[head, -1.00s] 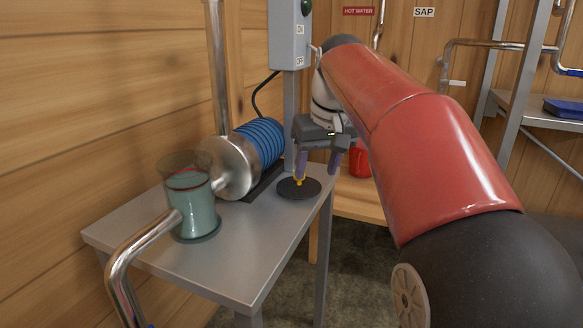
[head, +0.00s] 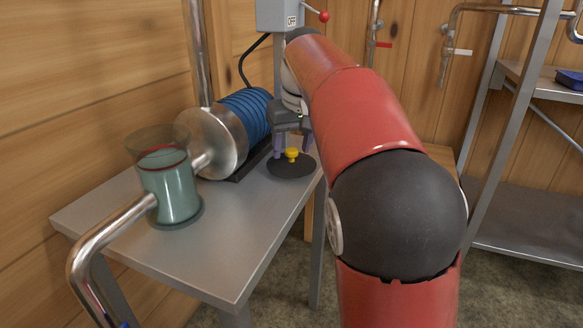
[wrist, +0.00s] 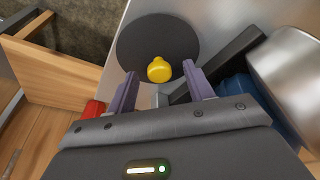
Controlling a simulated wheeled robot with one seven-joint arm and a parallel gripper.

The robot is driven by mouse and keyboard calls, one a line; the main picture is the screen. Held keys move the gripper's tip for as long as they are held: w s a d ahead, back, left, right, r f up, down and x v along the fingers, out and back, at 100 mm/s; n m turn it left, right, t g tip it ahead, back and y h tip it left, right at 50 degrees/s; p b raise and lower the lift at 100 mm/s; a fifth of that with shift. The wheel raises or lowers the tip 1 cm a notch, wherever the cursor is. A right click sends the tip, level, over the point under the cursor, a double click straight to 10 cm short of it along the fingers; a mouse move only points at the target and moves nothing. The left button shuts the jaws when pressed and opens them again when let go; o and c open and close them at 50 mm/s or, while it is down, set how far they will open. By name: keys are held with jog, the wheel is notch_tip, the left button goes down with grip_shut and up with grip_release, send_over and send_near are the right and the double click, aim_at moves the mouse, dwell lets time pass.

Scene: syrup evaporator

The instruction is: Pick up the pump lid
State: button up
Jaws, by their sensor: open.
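The pump lid is a flat black disc (head: 289,168) with a yellow knob (head: 292,155). It lies on the metal table near its right back edge. In the wrist view the lid (wrist: 158,35) fills the top middle, and its knob (wrist: 159,69) appears between the fingertips. My gripper (head: 294,146) is open and empty, just above and behind the knob in the head view. In the wrist view my gripper (wrist: 161,72) has one finger on each side of the knob. I see no contact with it, and cannot tell whether the tips reach knob height.
The pump with blue ribs (head: 245,115) and a round metal head (head: 211,142) stands left of the lid. A glass cup of greenish liquid (head: 172,186) and a bent pipe (head: 103,238) are farther left. The table (head: 225,255) is bare in front. A grey switch box (head: 279,14) hangs above.

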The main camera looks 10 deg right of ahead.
jog(key=shift+f, duration=0.1)
jog(key=shift+c, duration=0.4)
grip_shut()
